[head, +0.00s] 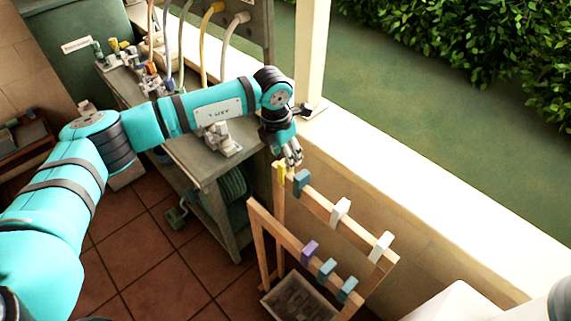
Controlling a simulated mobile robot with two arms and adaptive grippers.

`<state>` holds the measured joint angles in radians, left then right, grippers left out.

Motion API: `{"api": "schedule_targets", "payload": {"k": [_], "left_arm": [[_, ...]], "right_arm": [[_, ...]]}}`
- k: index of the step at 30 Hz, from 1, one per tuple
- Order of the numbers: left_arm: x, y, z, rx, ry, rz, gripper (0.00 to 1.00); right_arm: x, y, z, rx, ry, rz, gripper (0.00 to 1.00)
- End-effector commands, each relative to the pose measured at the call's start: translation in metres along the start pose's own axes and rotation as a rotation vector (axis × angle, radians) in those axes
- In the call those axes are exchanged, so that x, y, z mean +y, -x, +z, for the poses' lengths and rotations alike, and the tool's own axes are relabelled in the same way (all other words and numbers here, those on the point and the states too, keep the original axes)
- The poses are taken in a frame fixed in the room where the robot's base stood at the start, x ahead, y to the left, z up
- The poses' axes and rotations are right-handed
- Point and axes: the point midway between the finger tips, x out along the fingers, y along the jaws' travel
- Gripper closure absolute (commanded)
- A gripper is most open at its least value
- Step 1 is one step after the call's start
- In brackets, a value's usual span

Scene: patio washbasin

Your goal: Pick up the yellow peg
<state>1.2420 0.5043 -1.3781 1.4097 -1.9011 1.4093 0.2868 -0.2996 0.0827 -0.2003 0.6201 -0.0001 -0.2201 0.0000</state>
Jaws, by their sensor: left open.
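The yellow peg (282,172) sits at the far left end of the rear rail of a wooden rack (318,204). My left gripper (293,158) is open, with its fingers pointing down just above the yellow peg and slightly to its right. The fingers are small in view, and I cannot tell whether they touch the peg. A teal peg (301,180) stands close to the right of the yellow one. My right gripper is not in view.
White pegs (340,211) sit further along the rear rail. A purple peg (309,250) and blue-green pegs (327,268) sit on the front rail. A grey bin (297,299) lies below. A workbench (203,165) stands left, and a pale ledge (400,197) runs behind the rack.

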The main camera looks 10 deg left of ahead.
Motion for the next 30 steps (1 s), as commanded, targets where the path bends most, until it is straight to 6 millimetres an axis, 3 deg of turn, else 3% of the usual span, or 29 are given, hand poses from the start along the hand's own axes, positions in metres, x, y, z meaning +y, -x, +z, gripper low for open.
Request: {"api": "schedule_targets", "payload": {"k": [2, 7, 15, 25, 30], "left_arm": [[-0.001, -0.008, 0.0, 0.004, 0.0, -0.002, 0.52], [0.0, -0.031, 0.001, 0.001, 0.0, -0.001, 0.52], [0.0, -0.035, 0.001, 0.0, -0.002, 0.0, 0.52], [0.0, -0.035, 0.001, 0.0, -0.001, 0.0, 0.95], [0.0, -0.035, 0.001, 0.0, -0.001, 0.0, 0.97]], "right_arm": [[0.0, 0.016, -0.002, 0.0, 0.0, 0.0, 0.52], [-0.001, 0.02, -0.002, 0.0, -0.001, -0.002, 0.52], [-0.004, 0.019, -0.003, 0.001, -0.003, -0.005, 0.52], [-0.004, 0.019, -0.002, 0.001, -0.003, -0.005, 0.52], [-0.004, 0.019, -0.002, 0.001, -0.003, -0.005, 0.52]]}}
